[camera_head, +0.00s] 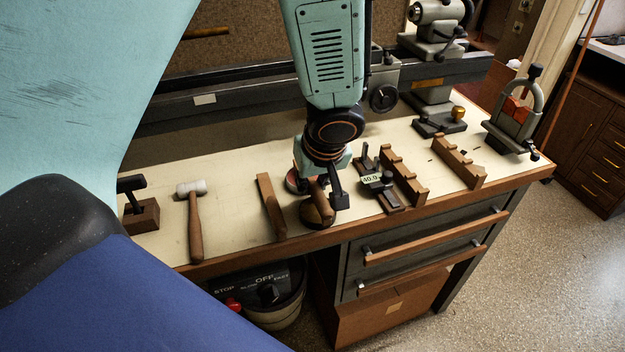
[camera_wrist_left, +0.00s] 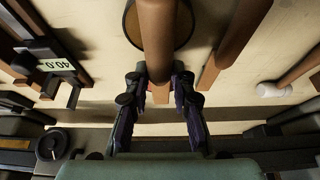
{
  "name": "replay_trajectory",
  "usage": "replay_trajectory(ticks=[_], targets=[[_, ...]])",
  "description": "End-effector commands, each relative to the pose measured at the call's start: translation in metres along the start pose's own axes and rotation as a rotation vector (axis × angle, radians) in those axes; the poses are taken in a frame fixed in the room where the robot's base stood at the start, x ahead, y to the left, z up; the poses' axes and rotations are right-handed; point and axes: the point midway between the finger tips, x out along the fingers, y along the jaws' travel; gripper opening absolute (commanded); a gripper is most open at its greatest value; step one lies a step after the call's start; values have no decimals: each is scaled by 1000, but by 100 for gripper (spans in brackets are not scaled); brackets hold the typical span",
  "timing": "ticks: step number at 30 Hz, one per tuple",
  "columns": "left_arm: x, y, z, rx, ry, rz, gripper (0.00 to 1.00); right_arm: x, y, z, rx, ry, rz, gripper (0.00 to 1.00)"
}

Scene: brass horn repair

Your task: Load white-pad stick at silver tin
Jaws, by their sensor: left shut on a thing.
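My left gripper (camera_head: 322,186) points down over the workbench and is shut on a brown wooden stick (camera_head: 319,203). In the left wrist view the stick (camera_wrist_left: 158,35) stands between the two fingers (camera_wrist_left: 158,84). Its pad end is hidden, so I cannot tell the pad's colour. A round brown dish or disc (camera_head: 314,217) with a dark rim lies below and behind the stick; whether they touch is unclear. A small round tin (camera_head: 292,181) with a reddish inside and pale rim is half hidden behind the gripper. My right gripper is out of view.
A wooden bar (camera_head: 270,207) and a white-headed mallet (camera_head: 195,215) lie to the left. A gauge reading 40.0 (camera_head: 373,179) and notched wooden racks (camera_head: 402,175) stand close on the right. A wooden block (camera_head: 142,216) is farther left. The bench's front edge (camera_head: 345,229) is near.

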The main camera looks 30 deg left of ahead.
Motion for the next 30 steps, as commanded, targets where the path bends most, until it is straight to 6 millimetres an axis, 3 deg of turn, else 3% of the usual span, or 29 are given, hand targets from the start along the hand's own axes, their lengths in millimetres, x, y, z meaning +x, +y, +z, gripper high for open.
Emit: replay_trajectory(ticks=[30], targets=[[5, 0, 2, 0, 0, 0, 0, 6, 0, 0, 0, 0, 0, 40]])
